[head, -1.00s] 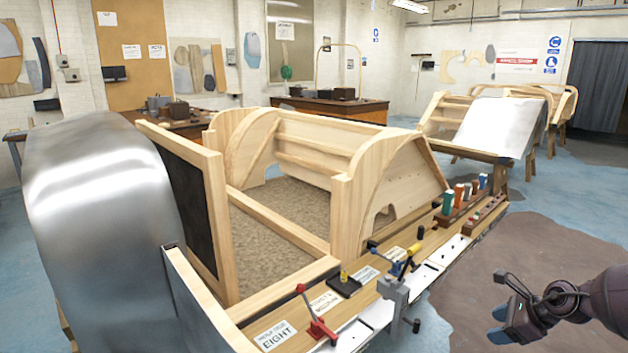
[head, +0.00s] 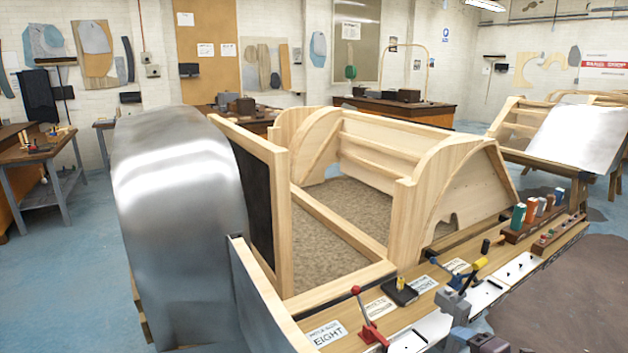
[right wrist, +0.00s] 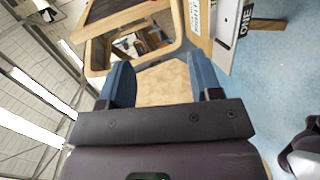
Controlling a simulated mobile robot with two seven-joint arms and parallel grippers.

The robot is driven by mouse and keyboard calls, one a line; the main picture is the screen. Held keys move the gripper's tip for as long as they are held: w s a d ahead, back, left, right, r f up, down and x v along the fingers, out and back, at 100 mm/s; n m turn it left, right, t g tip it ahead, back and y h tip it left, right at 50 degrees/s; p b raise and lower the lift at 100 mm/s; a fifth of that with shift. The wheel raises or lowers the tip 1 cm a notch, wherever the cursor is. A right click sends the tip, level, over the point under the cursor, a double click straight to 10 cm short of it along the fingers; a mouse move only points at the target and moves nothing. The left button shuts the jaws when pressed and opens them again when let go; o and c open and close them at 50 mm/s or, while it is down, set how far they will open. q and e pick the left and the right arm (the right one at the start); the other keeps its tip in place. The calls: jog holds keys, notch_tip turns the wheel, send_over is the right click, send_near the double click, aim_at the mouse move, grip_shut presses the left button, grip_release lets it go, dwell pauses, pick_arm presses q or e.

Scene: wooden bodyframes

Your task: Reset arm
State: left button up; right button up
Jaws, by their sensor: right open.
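My right gripper (right wrist: 161,78) shows in the right wrist view, with its two blue fingers set wide apart. It is open and nothing is held between the fingers. Pale wood shows beyond the gap. In the head view, grey-purple blocks (head: 490,343) at the bottom edge may be part of my right arm, but they are cut off and I cannot be sure. My left gripper is in neither view.
A tool table (head: 40,155) is far left. Blue floor between is clear.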

jog(key=s+a+f+m+h, duration=0.2)
jog(key=s+a+f+m, duration=0.5)
jog(key=m, duration=0.6)
jog(key=s+f+m+h, duration=0.2)
jog(key=s+f+m, duration=0.1)
jog(key=s, duration=0.4)
jog(key=s+d+f+m+g+h, duration=0.1)
jog(key=s+f+m, duration=0.2)
jog(key=s+m, duration=0.2)
jog(key=s, duration=0.3)
jog(key=shift+s+f+h, duration=0.3)
jog(key=shift+f+h, duration=0.1)
